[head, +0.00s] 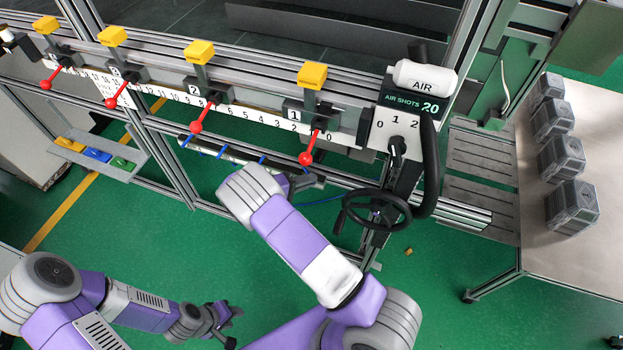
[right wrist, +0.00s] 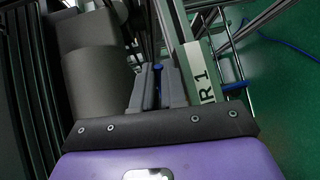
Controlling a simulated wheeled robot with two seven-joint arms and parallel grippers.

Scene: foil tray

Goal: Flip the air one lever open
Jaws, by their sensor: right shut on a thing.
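In the right wrist view, my right gripper (right wrist: 158,82) is shut on a slim blue lever (right wrist: 157,68), of which only a small part shows between the grey fingers. A green bar beside it carries a label (right wrist: 206,86) whose visible part reads "R 1". In the head view, my right gripper (head: 308,181) is below the red-knobbed station 1, partly hidden by my wrist. Several more blue levers (head: 221,151) show on the rail to its left. My left gripper (head: 224,320) is low in the picture, away from the rail, with its fingers apart and empty.
Above the rail are yellow blocks (head: 312,75) and levers with red knobs (head: 305,159). A black handwheel (head: 376,210) and a thick black hose (head: 428,165) stand close right of my right gripper.

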